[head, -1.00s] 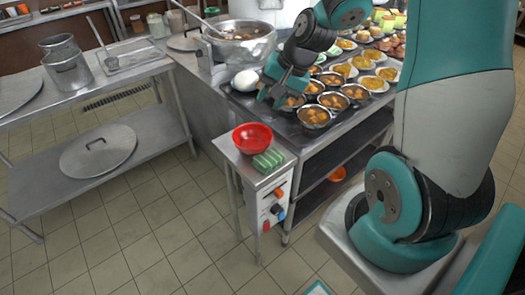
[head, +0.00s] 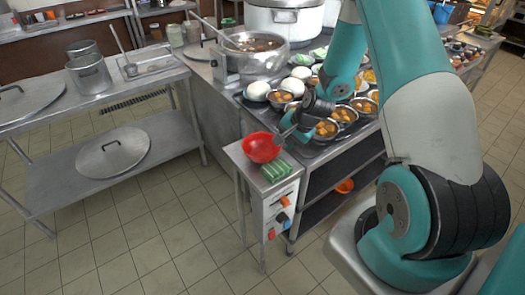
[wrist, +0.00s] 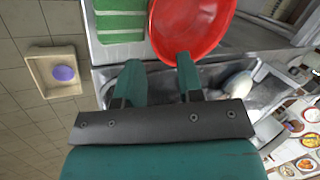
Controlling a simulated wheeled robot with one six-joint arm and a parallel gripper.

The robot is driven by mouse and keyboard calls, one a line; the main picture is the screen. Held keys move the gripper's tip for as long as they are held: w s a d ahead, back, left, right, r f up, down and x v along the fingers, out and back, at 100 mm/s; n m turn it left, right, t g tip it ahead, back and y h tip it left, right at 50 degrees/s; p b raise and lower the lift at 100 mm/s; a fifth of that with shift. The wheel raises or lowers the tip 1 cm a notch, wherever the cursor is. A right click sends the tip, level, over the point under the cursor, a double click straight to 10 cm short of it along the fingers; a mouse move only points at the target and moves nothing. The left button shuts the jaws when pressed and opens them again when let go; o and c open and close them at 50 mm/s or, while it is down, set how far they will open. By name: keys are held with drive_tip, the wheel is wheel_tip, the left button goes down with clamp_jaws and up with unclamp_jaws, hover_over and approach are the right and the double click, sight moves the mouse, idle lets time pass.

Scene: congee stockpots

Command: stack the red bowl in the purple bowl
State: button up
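The red bowl (head: 262,149) sits on the small metal side stand, beside a green striped block (head: 276,171). It also shows at the top of the wrist view (wrist: 195,22). My gripper (head: 288,133) is at the bowl's right rim in the head view. In the wrist view my gripper (wrist: 157,70) is open, with its two teal fingers apart. The right fingertip overlaps the bowl's rim; I cannot tell if it touches. The left fingertip is outside the bowl. A purple bowl (wrist: 64,74) shows at the left of the wrist view, inside a beige square tray (wrist: 40,82).
A counter with several food bowls (head: 343,114) and a large pot (head: 250,62) lies behind the stand. An orange bowl (head: 345,186) is on a shelf below. A metal table (head: 60,102) stands at the left. The tiled floor in front is clear.

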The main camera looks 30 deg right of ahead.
sight(279, 150)
drive_tip(key=shift+d+p+x, duration=0.1)
drive_tip(key=shift+p+x, duration=0.35)
drive_tip(key=shift+x, duration=0.85)
drive_tip(key=shift+d+p+x, duration=0.15)
drive_tip(key=shift+p+x, duration=0.3)
drive_tip(key=shift+x, duration=0.9)
drive_tip(key=shift+s+f, duration=0.15)
drive_tip(key=shift+s, duration=0.05)
clamp_jaws()
